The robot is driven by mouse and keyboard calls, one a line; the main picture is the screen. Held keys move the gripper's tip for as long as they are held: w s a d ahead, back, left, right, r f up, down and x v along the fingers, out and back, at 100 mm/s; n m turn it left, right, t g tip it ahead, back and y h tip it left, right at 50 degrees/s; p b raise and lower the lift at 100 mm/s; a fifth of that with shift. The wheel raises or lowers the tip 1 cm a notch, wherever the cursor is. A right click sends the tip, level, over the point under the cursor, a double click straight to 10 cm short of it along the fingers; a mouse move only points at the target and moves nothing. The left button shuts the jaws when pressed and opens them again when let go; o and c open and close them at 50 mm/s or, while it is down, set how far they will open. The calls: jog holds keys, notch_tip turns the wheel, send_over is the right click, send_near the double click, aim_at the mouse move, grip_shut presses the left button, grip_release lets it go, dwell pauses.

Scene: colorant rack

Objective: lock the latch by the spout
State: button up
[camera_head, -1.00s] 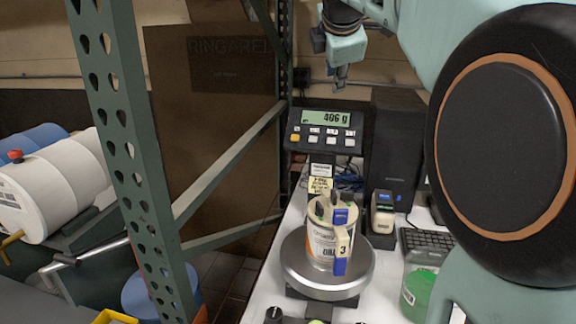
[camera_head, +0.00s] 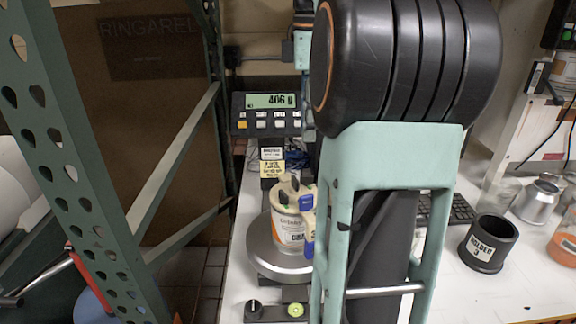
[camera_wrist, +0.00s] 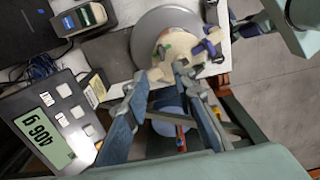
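A cream can with a printed label (camera_head: 291,238) stands upright on the scale pan (camera_head: 262,266). Its lid carries small blue (camera_head: 306,202) and green (camera_head: 282,204) pieces. The lid also shows in the wrist view (camera_wrist: 176,44), with a blue-purple piece (camera_wrist: 208,47) and a green piece (camera_wrist: 167,49). I cannot tell which piece is the latch by the spout, or whether it is locked. My gripper (camera_wrist: 162,76) is open and empty, its fingertips close to the can's lid in the picture; contact cannot be told. My arm hides it in the head view.
The scale display (camera_head: 268,101) reads 406 g and stands behind the can. A green rack post (camera_head: 75,165) is at left. A black holder (camera_head: 489,243), a metal jug (camera_head: 540,203) and a keyboard (camera_head: 450,208) are at right.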

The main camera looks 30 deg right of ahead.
aim_at(307, 180)
notch_tip(307, 180, down, 11)
jog(key=shift+s+r+b, duration=0.1)
jog(key=shift+s+b, duration=0.05)
jog(key=shift+b, duration=0.45)
jog(key=shift+c, duration=0.3)
grip_shut()
